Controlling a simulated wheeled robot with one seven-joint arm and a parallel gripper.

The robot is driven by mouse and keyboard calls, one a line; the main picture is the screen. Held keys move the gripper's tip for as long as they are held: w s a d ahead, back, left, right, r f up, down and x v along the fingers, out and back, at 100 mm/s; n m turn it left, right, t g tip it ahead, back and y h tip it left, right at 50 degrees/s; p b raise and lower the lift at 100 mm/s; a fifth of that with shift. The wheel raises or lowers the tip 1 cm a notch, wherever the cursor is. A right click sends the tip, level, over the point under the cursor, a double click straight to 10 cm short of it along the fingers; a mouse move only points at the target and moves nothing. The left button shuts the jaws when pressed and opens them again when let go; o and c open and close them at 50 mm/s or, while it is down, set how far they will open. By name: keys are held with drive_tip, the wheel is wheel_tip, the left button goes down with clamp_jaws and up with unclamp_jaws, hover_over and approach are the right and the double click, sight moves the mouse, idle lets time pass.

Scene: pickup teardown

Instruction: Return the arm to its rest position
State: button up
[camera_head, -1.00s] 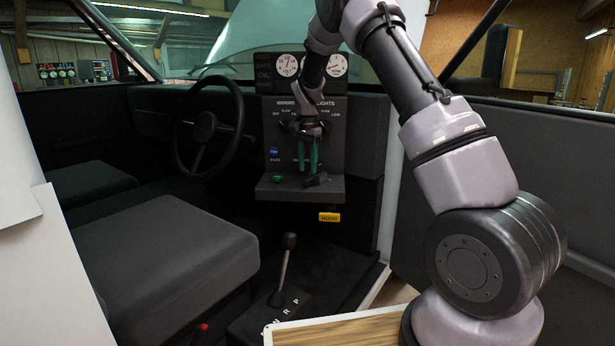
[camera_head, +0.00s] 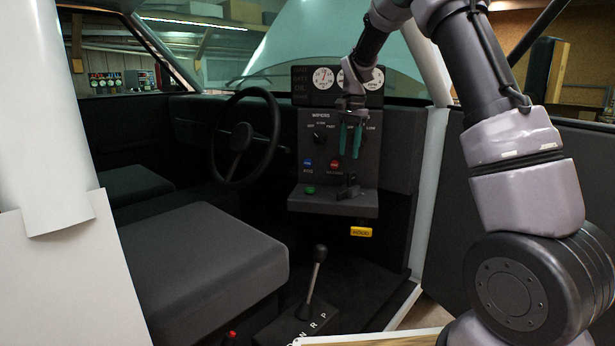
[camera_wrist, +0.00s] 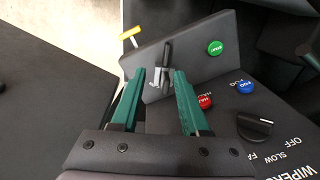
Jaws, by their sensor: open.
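My gripper (camera_head: 350,141) hangs in front of the dark control panel (camera_head: 312,150), with its green fingers pointing down. In the wrist view my gripper (camera_wrist: 158,85) is open, its two fingers apart with nothing held between them. Beyond the fingertips is a small shelf (camera_wrist: 196,52) with a key-like switch (camera_wrist: 160,78) and a green button (camera_wrist: 215,47). The same shelf (camera_head: 325,203) shows below my gripper in the head view. My fingers appear clear of the panel and shelf, though the exact gap is hard to tell.
A steering wheel (camera_head: 245,137) and seat (camera_head: 205,262) are left of the panel. A gear lever (camera_head: 316,275) stands on the floor below, under a yellow hood handle (camera_head: 361,231). A windshield pillar (camera_head: 428,190) and door (camera_head: 452,190) are close to my arm.

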drive_tip(key=s+d+r+n+t+y, duration=0.1)
drive_tip(key=s+d+r+t, duration=0.15)
drive_tip(key=s+r, duration=0.5)
drive_tip(key=s+d+r+n+t+y, duration=0.1)
drive_tip(key=s+d+r, duration=0.2)
drive_tip(key=s+r, duration=0.45)
drive_tip(key=s+d+f+n+t, duration=0.1)
drive_tip(key=s+f+n+t, duration=0.1)
drive_tip(key=s, duration=1.7)
drive_tip(key=shift+s+d+t+h, duration=0.15)
drive_tip(key=shift+s+t+h, duration=0.15)
drive_tip(key=shift+t, duration=0.25)
drive_tip(key=shift+f, duration=0.1)
